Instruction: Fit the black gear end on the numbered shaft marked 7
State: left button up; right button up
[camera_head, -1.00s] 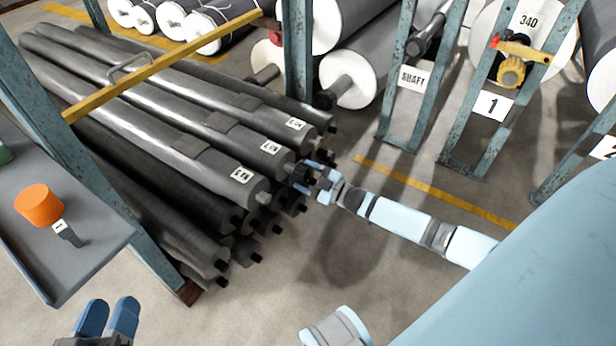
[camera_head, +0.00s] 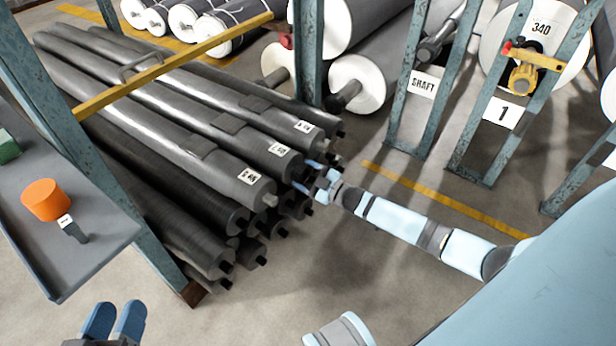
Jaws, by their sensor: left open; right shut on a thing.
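Dark grey shafts lie stacked at the left centre, with white number tags near their right ends. The middle tag on the top layer (camera_head: 278,149) is small and seems to read 7; that shaft (camera_head: 225,122) ends right at my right gripper. My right gripper (camera_head: 307,176) is shut on the black gear end, a small dark piece at the end of that shaft. The fingers cover most of it, so I cannot tell how far it sits on the shaft. My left gripper (camera_head: 114,320) is open and empty, low at the left, away from the stack.
A grey shelf (camera_head: 105,255) at the left holds an orange cylinder (camera_head: 45,200) and a small tagged dark tool (camera_head: 73,230). A yellow bar (camera_head: 180,64) crosses above the stack. Blue posts stand behind. The floor in front is clear.

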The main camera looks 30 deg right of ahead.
jog(key=shift+w+a, duration=0.15)
jog(key=shift+w, duration=0.25)
jog(key=shift+w, duration=0.1)
jog(key=o, duration=1.2)
